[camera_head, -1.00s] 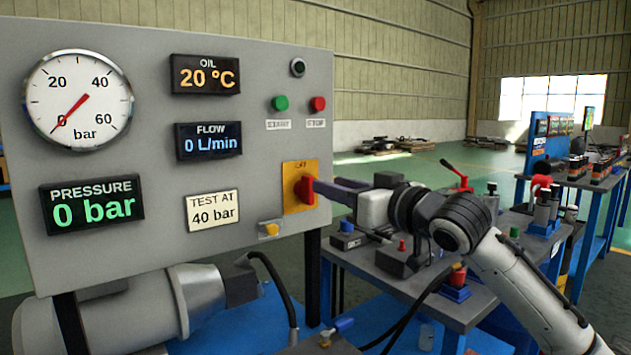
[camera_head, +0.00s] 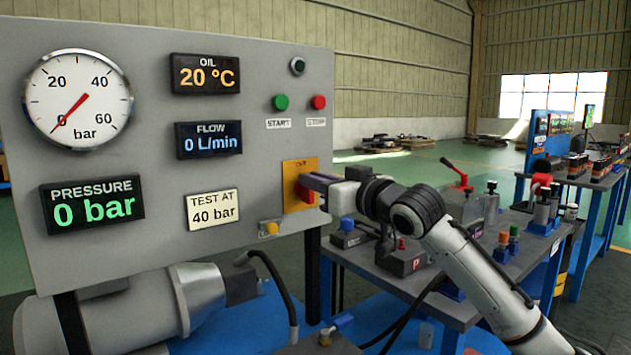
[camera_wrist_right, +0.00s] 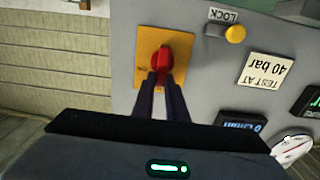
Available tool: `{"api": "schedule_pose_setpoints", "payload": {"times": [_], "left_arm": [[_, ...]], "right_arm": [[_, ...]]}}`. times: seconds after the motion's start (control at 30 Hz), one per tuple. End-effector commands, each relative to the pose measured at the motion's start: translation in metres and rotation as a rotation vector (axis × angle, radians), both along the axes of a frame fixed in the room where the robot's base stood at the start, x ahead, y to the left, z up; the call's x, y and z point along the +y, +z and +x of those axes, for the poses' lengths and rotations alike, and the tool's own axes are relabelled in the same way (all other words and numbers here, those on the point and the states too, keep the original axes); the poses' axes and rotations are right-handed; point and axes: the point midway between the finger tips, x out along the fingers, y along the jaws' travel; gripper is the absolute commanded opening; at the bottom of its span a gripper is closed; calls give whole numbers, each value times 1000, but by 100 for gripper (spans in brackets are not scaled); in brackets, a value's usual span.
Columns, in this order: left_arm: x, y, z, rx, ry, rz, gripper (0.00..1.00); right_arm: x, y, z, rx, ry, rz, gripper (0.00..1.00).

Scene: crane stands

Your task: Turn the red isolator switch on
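The red isolator switch (camera_head: 305,193) sits on a yellow plate (camera_head: 290,171) at the right edge of the grey panel. My right gripper (camera_head: 313,184) is at the switch and partly covers it in the head view. In the right wrist view the fingers (camera_wrist_right: 161,80) are close together, one on each side of the red handle (camera_wrist_right: 162,60), and look shut on it. The lettering on the yellow plate is too small to read surely. My left gripper is not in view.
The panel (camera_head: 130,240) carries a gauge (camera_head: 78,100) at 0 bar, displays, a green button (camera_head: 280,102), a red button (camera_head: 319,102) and a yellow knob (camera_head: 271,228) below the switch. A cluttered bench (camera_head: 470,312) stands under my right arm.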

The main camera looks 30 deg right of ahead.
Motion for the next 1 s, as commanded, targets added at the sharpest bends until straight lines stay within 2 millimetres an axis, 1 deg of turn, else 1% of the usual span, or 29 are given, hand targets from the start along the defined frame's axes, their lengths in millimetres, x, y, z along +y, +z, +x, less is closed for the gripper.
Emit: {"api": "schedule_pose_setpoints", "payload": {"times": [0.27, 0.37, 0.57, 0.7, 1.0], "left_arm": [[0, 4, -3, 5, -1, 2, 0], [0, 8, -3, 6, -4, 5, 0], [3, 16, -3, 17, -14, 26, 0], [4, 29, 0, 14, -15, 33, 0], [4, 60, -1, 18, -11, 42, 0]], "right_arm": [[-1, 1, 0, 5, 0, 30, 0], [-1, 1, 0, 12, 0, 68, 0], [-4, 3, 1, 30, 1, 203, 0], [-7, 3, 1, 50, 0, 328, 0], [-14, 0, 2, 91, -1, 613, 0]]}}
